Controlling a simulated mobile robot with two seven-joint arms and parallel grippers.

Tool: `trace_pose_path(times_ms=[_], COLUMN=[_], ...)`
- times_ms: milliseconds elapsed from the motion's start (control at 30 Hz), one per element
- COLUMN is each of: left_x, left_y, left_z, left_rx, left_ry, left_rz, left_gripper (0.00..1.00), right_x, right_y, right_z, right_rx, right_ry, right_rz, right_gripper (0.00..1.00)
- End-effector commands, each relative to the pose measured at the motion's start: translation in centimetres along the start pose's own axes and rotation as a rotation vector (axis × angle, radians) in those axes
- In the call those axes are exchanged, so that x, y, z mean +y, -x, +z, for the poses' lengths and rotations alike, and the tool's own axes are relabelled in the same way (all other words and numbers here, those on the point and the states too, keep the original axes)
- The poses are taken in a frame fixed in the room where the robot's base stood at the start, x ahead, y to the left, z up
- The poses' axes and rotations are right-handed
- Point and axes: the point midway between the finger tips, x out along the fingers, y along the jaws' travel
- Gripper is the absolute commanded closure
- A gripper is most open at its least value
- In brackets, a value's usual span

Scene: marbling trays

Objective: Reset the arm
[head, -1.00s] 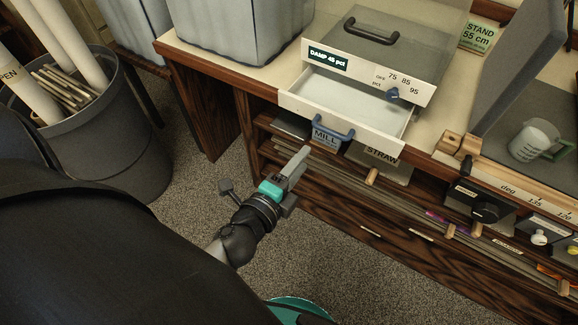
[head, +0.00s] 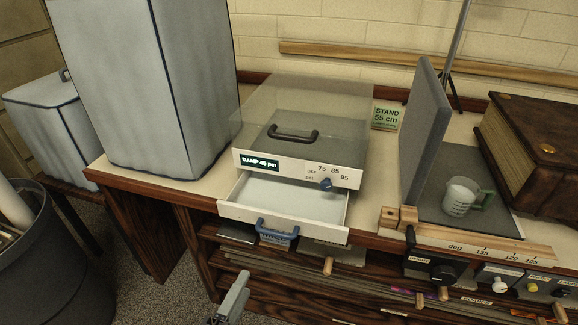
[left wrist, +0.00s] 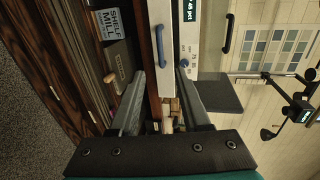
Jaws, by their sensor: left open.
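My left gripper (head: 231,298) shows at the bottom of the head view, in front of the bench and below the open drawer. It is cut off by the lower edge. In the left wrist view my left gripper (left wrist: 160,100) has its two grey fingers apart, with nothing held between them. The white drawer (head: 285,205) of the damp box (head: 345,178) is pulled out and looks empty. Its blue handle (head: 277,231) is clear of the fingers. My right gripper is in neither view.
A tall grey covered box (head: 165,90) stands on the bench at left. A grey upright panel (head: 425,140), a measuring cup (head: 460,196) and a big brown book (head: 540,150) are at right. Shelf bins sit under the bench. A dark bin (head: 45,270) stands on the floor at left.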

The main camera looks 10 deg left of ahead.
Motion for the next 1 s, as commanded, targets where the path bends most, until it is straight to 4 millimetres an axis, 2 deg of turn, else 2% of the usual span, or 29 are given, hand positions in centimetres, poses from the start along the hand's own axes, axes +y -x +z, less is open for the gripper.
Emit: trace_pose_path(times_ms=[67, 167, 267, 467, 600, 667, 800, 1000], left_x=[0.2, 1.7, 5.2, 15.4, 22.4, 25.2, 31.3, 38.6], left_y=[0.0, -0.3, -0.7, -0.7, 0.5, 1.3, 3.8, 8.7], left_z=[0.0, -0.1, -0.4, -1.0, -1.2, -1.2, -0.8, 0.3], left_rx=[0.000, 0.001, -0.001, -0.050, -0.123, -0.164, -0.283, -0.509], left_ry=[0.005, 0.042, 0.134, 0.404, 0.581, 0.652, 0.808, 1.000], left_rz=[0.004, 0.033, 0.103, 0.317, 0.472, 0.538, 0.685, 0.868], left_gripper=[0.53, 0.53, 0.53, 0.53, 0.53, 0.53, 0.53, 0.53], right_x=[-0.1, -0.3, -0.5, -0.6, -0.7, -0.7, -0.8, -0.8], right_y=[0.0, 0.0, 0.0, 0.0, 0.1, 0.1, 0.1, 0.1], right_z=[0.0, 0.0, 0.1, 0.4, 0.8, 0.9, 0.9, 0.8], right_rx=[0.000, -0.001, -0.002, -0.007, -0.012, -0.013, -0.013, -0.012], right_ry=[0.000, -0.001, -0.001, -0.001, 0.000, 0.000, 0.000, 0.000], right_rz=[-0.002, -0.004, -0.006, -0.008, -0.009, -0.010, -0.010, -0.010], right_gripper=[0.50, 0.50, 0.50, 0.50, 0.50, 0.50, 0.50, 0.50])
